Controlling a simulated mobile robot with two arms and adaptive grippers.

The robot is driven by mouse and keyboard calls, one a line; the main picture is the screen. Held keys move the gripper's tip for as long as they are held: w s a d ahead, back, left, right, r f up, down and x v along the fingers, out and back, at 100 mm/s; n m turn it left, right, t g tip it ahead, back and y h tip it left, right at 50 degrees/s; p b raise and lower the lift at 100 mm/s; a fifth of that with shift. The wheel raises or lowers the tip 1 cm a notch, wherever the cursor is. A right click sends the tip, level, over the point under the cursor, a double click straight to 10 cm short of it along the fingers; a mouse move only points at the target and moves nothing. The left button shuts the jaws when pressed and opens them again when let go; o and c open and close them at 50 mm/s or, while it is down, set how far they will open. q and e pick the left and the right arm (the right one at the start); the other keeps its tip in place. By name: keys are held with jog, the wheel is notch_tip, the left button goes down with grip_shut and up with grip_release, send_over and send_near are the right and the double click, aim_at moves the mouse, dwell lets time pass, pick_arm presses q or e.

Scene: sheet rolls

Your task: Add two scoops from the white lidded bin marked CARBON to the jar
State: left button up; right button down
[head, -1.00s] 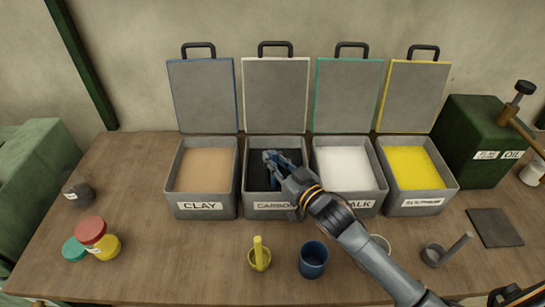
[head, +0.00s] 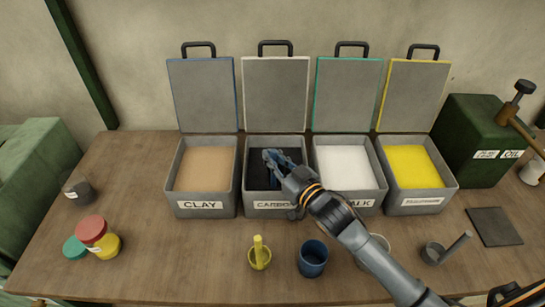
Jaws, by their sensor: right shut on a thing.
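The CARBON bin (head: 281,205) is grey and holds black powder (head: 258,165). Its white-edged lid (head: 275,95) stands open behind it. My right gripper (head: 275,160) is low inside this bin, at the powder. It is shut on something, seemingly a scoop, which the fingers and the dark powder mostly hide. A pale-rimmed round vessel (head: 384,241), perhaps the jar, stands in front of the CHALK bin, partly hidden by my right arm; its contents cannot be seen. My left gripper is not in view.
Open bins of CLAY (head: 205,207), white powder (head: 344,168) and yellow powder (head: 414,166) flank it. In front stand a yellow scoop (head: 260,258), a blue cup (head: 313,260) and a grey scoop (head: 434,254). Small pots (head: 92,230) stand at left; a green OIL can (head: 475,135) at right.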

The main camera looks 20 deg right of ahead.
notch_tip(320, 180, up, 13)
jog(key=p, duration=1.2)
jog(key=shift+f, duration=0.1)
